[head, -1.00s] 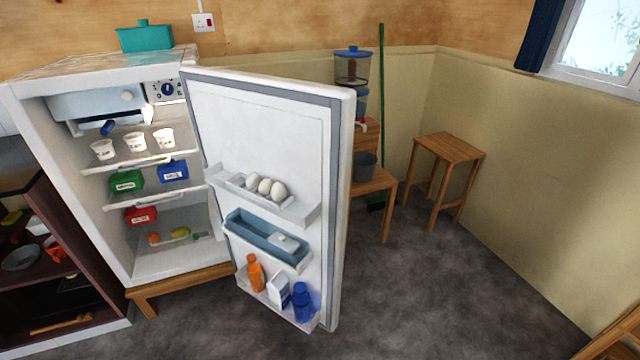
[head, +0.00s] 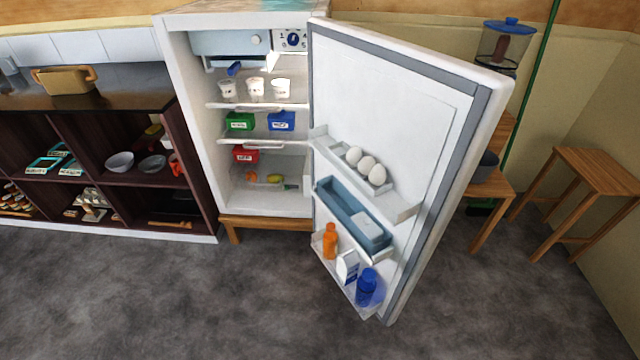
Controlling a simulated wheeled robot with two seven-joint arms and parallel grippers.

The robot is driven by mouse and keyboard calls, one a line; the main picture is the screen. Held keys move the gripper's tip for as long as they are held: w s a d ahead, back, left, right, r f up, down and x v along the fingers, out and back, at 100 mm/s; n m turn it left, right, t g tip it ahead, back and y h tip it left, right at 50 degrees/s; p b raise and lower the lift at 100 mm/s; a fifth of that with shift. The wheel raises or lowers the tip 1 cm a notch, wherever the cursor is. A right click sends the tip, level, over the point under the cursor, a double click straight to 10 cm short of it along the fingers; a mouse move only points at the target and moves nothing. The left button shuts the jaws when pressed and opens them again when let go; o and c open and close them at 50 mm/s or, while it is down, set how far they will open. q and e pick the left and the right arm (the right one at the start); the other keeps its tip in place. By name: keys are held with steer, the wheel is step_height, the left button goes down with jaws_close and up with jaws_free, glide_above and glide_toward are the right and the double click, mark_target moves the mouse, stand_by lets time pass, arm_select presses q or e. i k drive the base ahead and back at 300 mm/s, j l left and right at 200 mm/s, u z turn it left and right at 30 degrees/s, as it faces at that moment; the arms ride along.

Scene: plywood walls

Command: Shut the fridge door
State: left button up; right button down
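The white fridge (head: 190,120) stands against the wall left of centre in the head view, on a low wooden stand. Its door (head: 405,120) is wide open, hinged on the fridge's right side and swung out toward me. The inner side of the door faces left and carries eggs (head: 366,165), a blue tray (head: 350,215), an orange bottle (head: 330,241), a carton (head: 347,267) and a blue bottle (head: 367,287) on its shelves. Inside the fridge are white cups, coloured boxes and some produce. Neither of my grippers is in view.
A wooden stool (head: 600,172) and a wooden chair (head: 488,188) with a water dispenser (head: 500,45) are behind the door at right. The grey floor (head: 180,300) in front is clear.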

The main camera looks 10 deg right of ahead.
mark_target(429, 117)
steer(key=i+l+u, duration=0.15)
steer(key=l+u, duration=0.3)
steer(key=l, duration=0.65)
steer(key=l+u, duration=0.5)
steer(key=l, duration=0.55)
